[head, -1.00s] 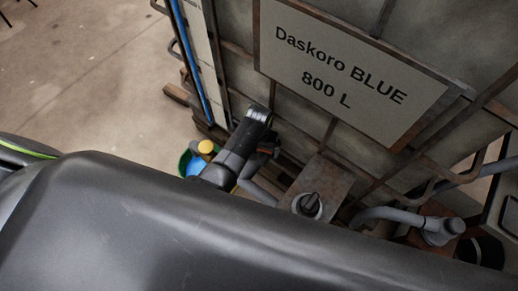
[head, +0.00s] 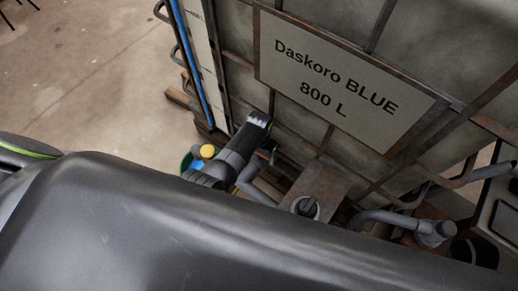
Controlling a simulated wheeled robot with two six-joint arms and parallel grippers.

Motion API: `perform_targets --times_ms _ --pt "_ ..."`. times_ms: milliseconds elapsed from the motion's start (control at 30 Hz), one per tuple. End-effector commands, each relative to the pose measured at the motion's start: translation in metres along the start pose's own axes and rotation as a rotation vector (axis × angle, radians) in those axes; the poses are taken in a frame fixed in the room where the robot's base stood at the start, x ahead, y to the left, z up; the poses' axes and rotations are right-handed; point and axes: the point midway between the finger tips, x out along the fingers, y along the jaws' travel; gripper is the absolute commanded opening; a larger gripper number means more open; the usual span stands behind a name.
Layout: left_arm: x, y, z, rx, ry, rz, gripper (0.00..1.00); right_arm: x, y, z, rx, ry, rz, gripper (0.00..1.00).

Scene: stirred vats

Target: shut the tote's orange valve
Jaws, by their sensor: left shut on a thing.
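The tote (head: 400,45) is a large grey tank in a rusty metal cage, with a plate (head: 330,85) reading "Daskoro BLUE 800 L". My left gripper (head: 268,150) is low at the tote's front, beside a grey pipe (head: 262,185). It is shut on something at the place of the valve. The orange valve handle cannot be made out; my gripper and arm cover that spot. My right gripper is not in view.
A yellow-topped thing (head: 207,151) stands in a green and blue container (head: 187,161) on the floor, left of my gripper. A blue tube (head: 190,60) runs up the tote's left edge. More grey pipework (head: 385,217) is at right. Open floor lies at left.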

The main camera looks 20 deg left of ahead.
Motion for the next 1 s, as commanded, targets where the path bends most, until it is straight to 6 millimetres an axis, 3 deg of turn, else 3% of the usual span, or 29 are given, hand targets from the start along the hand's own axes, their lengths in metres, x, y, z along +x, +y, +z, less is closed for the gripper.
perform_targets --times_ms 200,467,500,567,833,1000 --pt "0.000 0.000 0.000 0.097 -0.001 0.000 0.68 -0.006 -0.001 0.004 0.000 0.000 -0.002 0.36" --pt "0.000 0.000 0.000 0.102 0.000 0.000 0.68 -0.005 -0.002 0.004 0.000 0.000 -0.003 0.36" --pt "0.000 0.000 0.000 0.102 0.000 0.000 0.94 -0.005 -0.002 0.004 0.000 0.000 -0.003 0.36" --pt "0.000 0.000 0.000 0.102 0.000 0.000 1.00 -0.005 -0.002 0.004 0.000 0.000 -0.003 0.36" --pt "-0.003 0.000 0.000 0.099 0.000 0.000 1.00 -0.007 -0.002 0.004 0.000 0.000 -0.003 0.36" --pt "-0.023 0.000 -0.001 0.098 0.003 0.000 1.00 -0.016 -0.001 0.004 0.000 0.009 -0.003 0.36"
